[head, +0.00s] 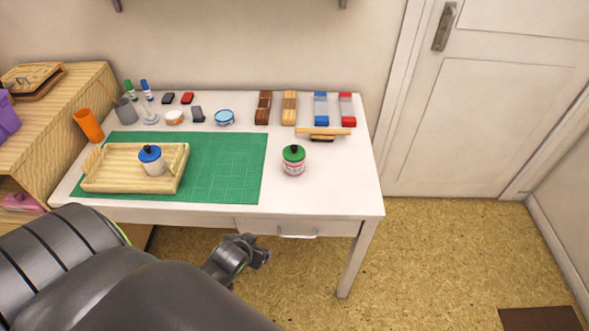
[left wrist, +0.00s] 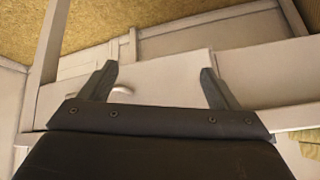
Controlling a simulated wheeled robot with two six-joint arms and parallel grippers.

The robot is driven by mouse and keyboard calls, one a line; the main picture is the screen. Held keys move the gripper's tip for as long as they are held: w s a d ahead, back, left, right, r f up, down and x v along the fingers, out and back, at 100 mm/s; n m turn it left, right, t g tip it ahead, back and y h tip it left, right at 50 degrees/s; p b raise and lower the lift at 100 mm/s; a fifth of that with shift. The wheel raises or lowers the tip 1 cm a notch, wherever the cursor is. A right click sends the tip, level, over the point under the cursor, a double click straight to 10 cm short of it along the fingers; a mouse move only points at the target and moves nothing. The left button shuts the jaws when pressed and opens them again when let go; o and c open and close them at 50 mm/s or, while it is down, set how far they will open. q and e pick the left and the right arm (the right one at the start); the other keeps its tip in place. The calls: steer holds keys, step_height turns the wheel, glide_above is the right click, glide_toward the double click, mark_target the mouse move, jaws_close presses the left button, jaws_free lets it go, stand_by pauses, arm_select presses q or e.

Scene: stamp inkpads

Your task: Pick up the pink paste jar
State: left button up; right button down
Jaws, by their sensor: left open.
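A white jar with a green lid and a pink-marked label (head: 293,166) stands upright on the bare right part of the white table, near its front; it looks like the pink paste jar. A second white jar with a blue lid (head: 152,161) stands in the wooden tray (head: 105,183). My left gripper (head: 262,251) is in front of the table, below the tabletop and apart from the jars. In the left wrist view, my left gripper (left wrist: 157,80) is open and empty, facing the table's underside. No jar shows there. My right gripper is not in view.
The table's front edge (head: 320,216) and drawer handle (head: 298,234) are near my left gripper. A green mat (head: 225,170) lies under the tray. A wooden-handled tool (head: 323,132) lies behind the green-lidded jar. The tabletop right of that jar is clear.

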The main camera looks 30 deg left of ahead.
arm_select(q)
step_height(320, 180, up, 7)
steer(key=w+t+b, duration=0.1)
steer(key=w, duration=0.1)
steer(key=n+t+b, duration=0.1)
steer(key=t, duration=0.4)
glide_toward(289, 162)
steer(key=shift+y, duration=0.3)
steer(key=x, duration=0.7)
steer(key=shift+w+d+f, duration=0.1)
steer(key=shift+w+f, duration=0.1)
steer(key=shift+w, duration=0.05)
steer(key=shift+d+x, duration=0.15)
steer(key=shift+x, duration=1.3)
steer(key=shift+d+x, duration=0.1)
steer(key=shift+x, duration=1.35)
steer(key=shift+w+p, duration=0.1)
steer(key=shift+p, duration=0.2)
steer(key=c, duration=1.2)
steer(key=shift+r, duration=0.1)
